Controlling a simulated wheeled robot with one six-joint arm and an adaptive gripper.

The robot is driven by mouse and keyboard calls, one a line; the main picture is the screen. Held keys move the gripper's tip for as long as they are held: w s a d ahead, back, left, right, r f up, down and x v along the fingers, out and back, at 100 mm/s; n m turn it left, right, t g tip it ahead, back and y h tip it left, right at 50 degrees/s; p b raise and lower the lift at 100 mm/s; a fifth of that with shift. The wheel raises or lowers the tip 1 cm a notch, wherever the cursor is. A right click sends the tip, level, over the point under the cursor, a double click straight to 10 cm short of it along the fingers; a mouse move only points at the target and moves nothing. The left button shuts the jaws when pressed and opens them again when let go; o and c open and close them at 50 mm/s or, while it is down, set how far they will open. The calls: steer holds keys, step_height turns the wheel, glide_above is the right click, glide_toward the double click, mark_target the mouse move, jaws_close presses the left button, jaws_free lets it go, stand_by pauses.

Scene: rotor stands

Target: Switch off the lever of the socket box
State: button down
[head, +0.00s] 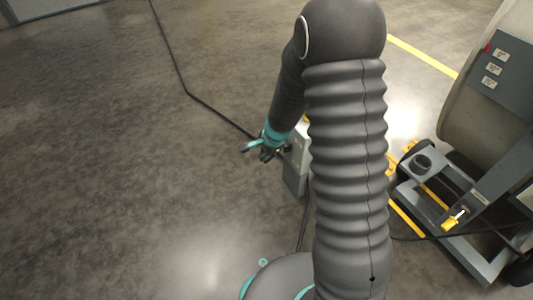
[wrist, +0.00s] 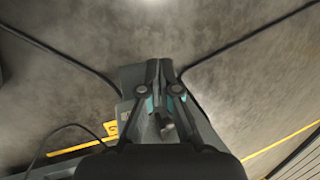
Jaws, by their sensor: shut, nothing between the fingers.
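The socket box (head: 295,182) is a grey upright box on the floor in the head view, partly hidden behind my arm. My gripper (head: 262,152) is at its upper left side, close to it. In the wrist view my gripper (wrist: 154,82) is shut and empty, with the grey socket box (wrist: 132,78) directly beyond the fingers. A short dark stub shows between the finger links there; I cannot tell whether it is the lever. I cannot tell whether the fingers touch the box.
A black cable (head: 184,82) runs across the floor to the box. A grey wheeled stand (head: 440,205) with a large rotor body (head: 480,110) is at the right. Yellow floor lines (head: 420,53) lie behind my arm.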

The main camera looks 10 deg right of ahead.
steer(key=s+a+r+p, duration=0.3)
steer(key=s+r, duration=0.1)
steer(key=r, duration=0.5)
steer(key=shift+s+a+r, duration=0.15)
steer(key=shift+s+a, duration=0.15)
steer(key=shift+s, duration=0.1)
